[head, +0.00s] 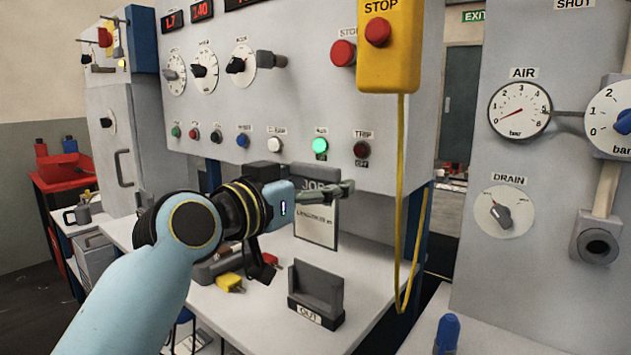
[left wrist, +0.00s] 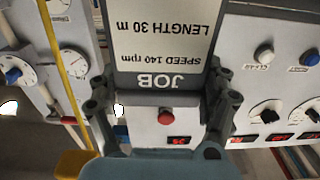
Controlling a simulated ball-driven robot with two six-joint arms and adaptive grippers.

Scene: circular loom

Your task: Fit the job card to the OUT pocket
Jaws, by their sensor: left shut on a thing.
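The job card (head: 317,228), a grey-topped white sheet marked JOB, hangs upright in my left gripper (head: 335,190). The gripper is shut on its top edge. In the left wrist view the card (left wrist: 165,42) appears upside down, its JOB band between the two fingers (left wrist: 162,100). The OUT pocket (head: 317,286), a dark grey holder with an OUT label at its foot, stands on the white bench. The card's lower edge appears just above the pocket in the picture, apart from it; the depth gap is hard to tell. My right gripper is not in view.
The control panel (head: 290,95) with dials and buttons rises behind the gripper. A yellow STOP box (head: 389,60) hangs at right, with its yellow cable (head: 401,200) running down beside the pocket. A yellow item (head: 229,283) lies left of the pocket on the bench (head: 262,325).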

